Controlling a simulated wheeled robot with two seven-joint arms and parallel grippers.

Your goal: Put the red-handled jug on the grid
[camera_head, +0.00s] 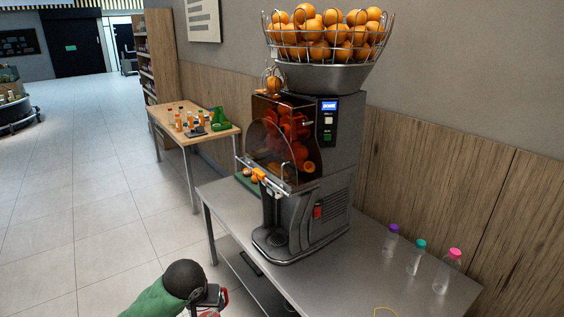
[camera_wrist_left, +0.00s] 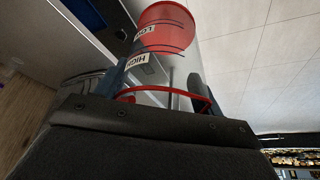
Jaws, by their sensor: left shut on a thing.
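My left gripper (camera_head: 210,296) is at the bottom of the head view, left of the steel table. It is shut on the red-handled jug, whose red handle (camera_head: 224,298) shows beside the fingers; the rest is mostly cut off by the frame's edge. In the left wrist view the jug's red handle (camera_wrist_left: 166,91) curves between the fingers, and a round red part (camera_wrist_left: 165,28) with labels lies beyond. The grid (camera_head: 276,239) is the drip tray at the foot of the juicer, with nothing standing on it. My right gripper is not in view.
The orange juicer (camera_head: 330,150) stands on the steel table (camera_head: 360,268). Bottles with purple, teal and pink caps (camera_head: 447,270) stand at the table's right. A wooden table (camera_head: 190,122) with bottles stands behind.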

